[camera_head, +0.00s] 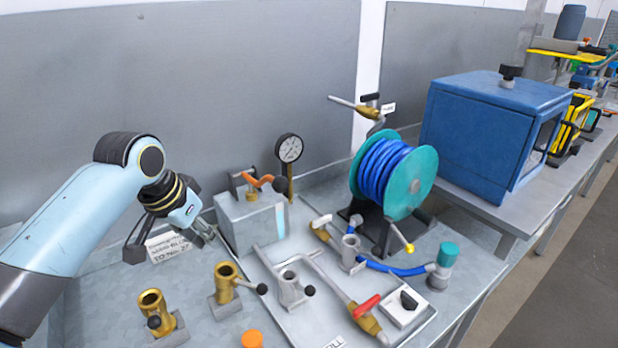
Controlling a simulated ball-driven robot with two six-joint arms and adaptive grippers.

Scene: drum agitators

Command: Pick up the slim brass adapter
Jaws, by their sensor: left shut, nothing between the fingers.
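Two hollow brass fittings stand upright in grey holders on the metal bench. The one nearer the middle (226,281) looks slimmer and has a dark-knobbed side screw. The one at the lower left (153,304) looks a little wider. I cannot tell for certain which is the slim brass adapter. My left gripper (208,238) is shut and empty, behind and above the two fittings, apart from both, close to the left side of the grey box. My right gripper is not in view.
A grey box (250,222) with an orange-handled valve and a gauge (288,148) stand behind. A tray (312,322) holds pipework and a red-handled valve. A blue hose reel (408,185) and blue cabinet (492,130) stand right. An orange cap (252,339) lies in front.

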